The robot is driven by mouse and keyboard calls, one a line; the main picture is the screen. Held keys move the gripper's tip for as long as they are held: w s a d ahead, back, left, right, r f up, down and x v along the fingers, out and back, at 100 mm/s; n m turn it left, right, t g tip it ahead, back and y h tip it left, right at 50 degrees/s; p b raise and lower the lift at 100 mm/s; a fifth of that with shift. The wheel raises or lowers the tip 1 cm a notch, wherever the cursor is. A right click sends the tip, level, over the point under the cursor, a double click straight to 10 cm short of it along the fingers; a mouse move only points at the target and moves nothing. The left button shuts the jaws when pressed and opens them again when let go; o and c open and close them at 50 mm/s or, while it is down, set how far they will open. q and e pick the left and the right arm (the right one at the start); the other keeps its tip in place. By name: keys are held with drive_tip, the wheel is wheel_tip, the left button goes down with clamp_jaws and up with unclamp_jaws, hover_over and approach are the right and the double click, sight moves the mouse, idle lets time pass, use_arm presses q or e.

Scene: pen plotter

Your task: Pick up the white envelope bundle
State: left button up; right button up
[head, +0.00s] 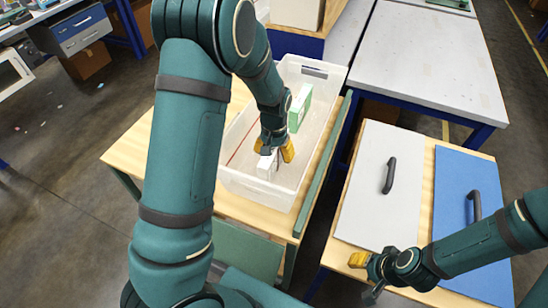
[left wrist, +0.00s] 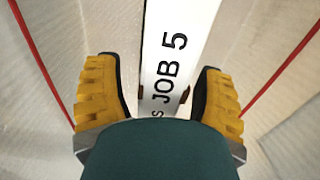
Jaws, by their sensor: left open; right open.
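The white envelope bundle (head: 266,168) stands in the near part of a translucent white crate (head: 227,168). In the left wrist view the bundle (left wrist: 178,40) shows a narrow white face lettered "JOB 5". My left gripper (head: 274,152) is inside the crate, pointing down over the bundle. In the left wrist view its yellow fingers (left wrist: 159,85) are open, one on each side of the bundle, with gaps between. The gripper and wrist hide part of the bundle. My right gripper (head: 361,274) is open and empty, low over the near edge of the right-hand table.
A green bundle (head: 300,108) stands farther back in the crate. The crate sits on a wooden table (head: 133,150). To the right lie a grey panel (head: 365,190) and a blue panel (head: 462,175), each with a dark handle. A grey-topped table (head: 430,65) stands behind.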

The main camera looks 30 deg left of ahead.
use_arm(q)
clamp_jaws()
drive_tip(key=shift+r, duration=0.1)
